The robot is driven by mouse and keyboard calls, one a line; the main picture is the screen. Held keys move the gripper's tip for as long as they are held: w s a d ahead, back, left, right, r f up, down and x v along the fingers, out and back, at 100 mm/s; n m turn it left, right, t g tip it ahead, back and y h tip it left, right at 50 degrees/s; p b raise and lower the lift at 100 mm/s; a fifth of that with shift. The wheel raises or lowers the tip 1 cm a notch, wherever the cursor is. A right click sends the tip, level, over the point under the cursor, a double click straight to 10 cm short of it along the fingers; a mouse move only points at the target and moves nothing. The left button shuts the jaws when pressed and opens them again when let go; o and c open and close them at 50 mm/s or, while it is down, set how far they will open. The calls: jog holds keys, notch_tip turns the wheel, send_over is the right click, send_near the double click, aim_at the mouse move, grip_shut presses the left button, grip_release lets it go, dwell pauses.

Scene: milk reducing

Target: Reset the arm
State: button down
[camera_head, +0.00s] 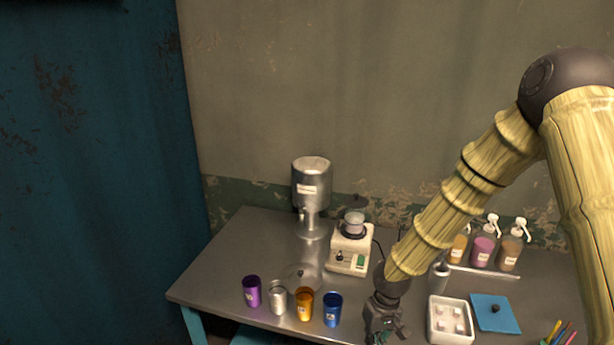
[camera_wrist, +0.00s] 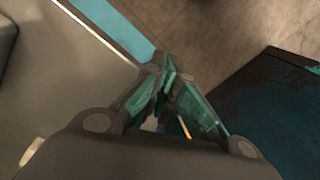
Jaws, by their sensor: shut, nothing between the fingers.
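My arm reaches in from the right in the head view, its bamboo-like links bending down to the table. My gripper (camera_head: 384,325) hangs at the table's front part, just right of the blue cup (camera_head: 332,309). In the wrist view my gripper (camera_wrist: 168,75) has its teal-padded fingers drawn together at the tips, with nothing between them. Below it the wrist view shows the table's edge and the floor.
The left of the table is clear.

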jog(key=s+a+f+m+y+b, duration=0.15)
jog(key=s+f+b, duration=0.35)
jog(key=s+f, duration=1.45)
jog(key=s+d+f+h+b, duration=0.1)
jog(key=s+d+f, duration=0.1)
jog(key=s, duration=0.4)
jog(key=s+d+f+m+h+b, duration=0.1)
jog(key=s+d+f, duration=0.1)
jog(key=s+d, duration=0.3)
jog(key=shift+s+t, duration=0.3)
jog(key=shift+s, duration=0.85)
jog(key=shift+f+m+h, duration=0.1)
jog(key=shift+m+h, duration=0.15)
